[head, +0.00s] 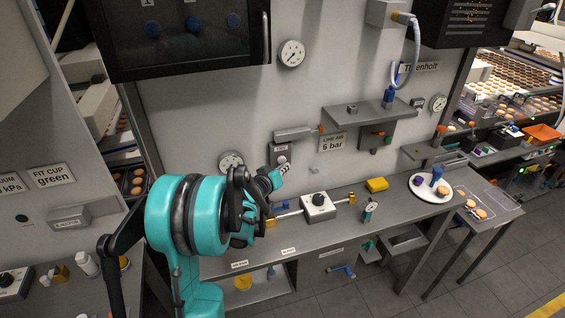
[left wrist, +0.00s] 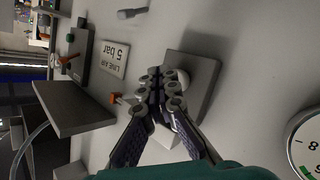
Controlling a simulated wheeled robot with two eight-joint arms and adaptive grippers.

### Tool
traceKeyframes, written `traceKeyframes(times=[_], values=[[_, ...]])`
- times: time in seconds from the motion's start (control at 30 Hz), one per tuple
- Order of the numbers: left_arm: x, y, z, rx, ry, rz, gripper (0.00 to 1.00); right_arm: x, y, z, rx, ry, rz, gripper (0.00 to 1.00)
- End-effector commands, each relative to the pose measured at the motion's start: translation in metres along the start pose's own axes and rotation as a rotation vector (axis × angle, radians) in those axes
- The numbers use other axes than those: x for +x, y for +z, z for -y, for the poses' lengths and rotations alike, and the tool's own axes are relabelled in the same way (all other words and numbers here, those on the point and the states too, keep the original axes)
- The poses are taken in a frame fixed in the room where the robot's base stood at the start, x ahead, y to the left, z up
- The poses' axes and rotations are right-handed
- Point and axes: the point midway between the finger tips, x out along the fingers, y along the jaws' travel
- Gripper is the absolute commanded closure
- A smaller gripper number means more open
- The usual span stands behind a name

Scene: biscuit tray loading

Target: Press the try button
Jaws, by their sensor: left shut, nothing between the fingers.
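A grey wall box (head: 281,152) with a pale round button (head: 282,160) is on the back panel above the bench. Its label is too small to read, so I cannot confirm that it is the try button. My left gripper (head: 286,168) is shut and empty, with its fingertips right at the lower part of this box. In the left wrist view, the shut fingertips (left wrist: 162,74) overlap a grey box (left wrist: 198,62). Its pale round button (left wrist: 183,78) is partly hidden behind them. I cannot tell whether they touch. My right gripper is not in view.
A grey shelf (head: 368,116) juts out at right above the "LINE AIR 5 bar" sign (head: 332,143). A pressure gauge (head: 230,161) is left of the box. The bench (head: 330,224) below carries a white knob box (head: 318,207) and a yellow block (head: 377,184).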

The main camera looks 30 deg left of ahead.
Motion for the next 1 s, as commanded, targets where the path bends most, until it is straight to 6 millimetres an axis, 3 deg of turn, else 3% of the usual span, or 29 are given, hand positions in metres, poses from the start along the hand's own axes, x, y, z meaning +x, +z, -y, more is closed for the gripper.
traceKeyframes(times=[0.53,1.0], values=[[-0.032,0.024,-0.024,0.001,0.001,0.001,1.00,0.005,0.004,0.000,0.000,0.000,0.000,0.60],[-0.035,0.025,-0.025,0.000,0.000,0.000,1.00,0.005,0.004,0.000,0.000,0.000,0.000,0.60]])
